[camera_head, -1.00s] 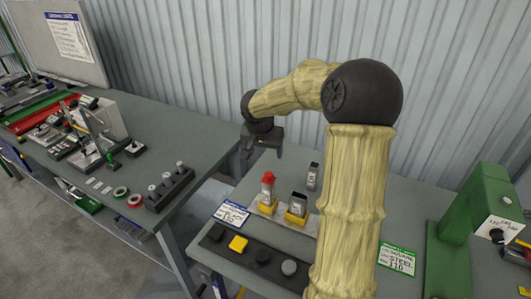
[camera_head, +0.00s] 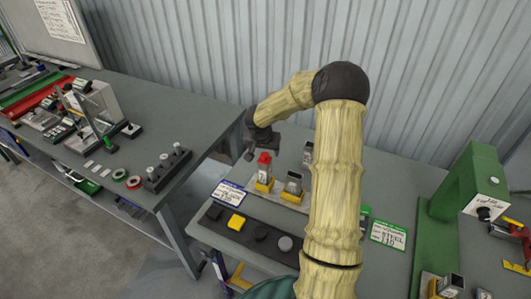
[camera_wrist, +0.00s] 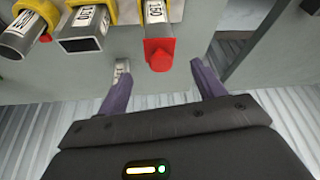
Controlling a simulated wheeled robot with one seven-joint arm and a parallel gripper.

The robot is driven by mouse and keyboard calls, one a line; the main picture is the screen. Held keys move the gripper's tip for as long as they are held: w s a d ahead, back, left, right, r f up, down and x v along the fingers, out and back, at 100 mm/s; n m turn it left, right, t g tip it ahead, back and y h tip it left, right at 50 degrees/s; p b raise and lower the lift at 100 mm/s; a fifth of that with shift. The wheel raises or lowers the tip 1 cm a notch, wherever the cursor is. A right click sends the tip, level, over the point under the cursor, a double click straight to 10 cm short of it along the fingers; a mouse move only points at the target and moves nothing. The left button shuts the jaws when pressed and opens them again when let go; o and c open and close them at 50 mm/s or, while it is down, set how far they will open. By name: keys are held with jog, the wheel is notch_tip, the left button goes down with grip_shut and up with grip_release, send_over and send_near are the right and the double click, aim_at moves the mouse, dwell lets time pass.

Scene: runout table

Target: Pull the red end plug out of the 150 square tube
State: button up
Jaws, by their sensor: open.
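The red end plug (camera_head: 264,158) sits in the upper end of an upright square tube (camera_head: 264,173) held in a yellow holder on the right-hand table. In the wrist view the red plug (camera_wrist: 160,55) is nearest, and its tube (camera_wrist: 154,12) has a white label reading 150. My gripper (camera_head: 262,147) is open and empty behind and above the plug. In the wrist view the two purple fingers of my gripper (camera_wrist: 158,75) are spread wide, with the plug ahead between their lines, apart from both.
An open-ended tube (camera_head: 293,182) stands in a yellow holder beside the plugged one, with another tube (camera_head: 308,153) behind. A dark strip with several caps, one a yellow block (camera_head: 236,222), lies in front. A green press (camera_head: 455,195) stands right.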

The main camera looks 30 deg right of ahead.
aim_at(265, 153)
jog(key=shift+p+x, duration=0.5)
jog(key=shift+x, duration=1.65)
jog(key=c, duration=1.2)
jog(key=shift+w+r, duration=0.1)
jog(key=shift+r, duration=0.15)
jog(key=shift+c, duration=0.2)
jog(key=shift+r+p, duration=0.4)
jog(key=shift+r, duration=0.35)
jog(key=shift+r+p, duration=0.65)
jog(key=shift+r, duration=0.85)
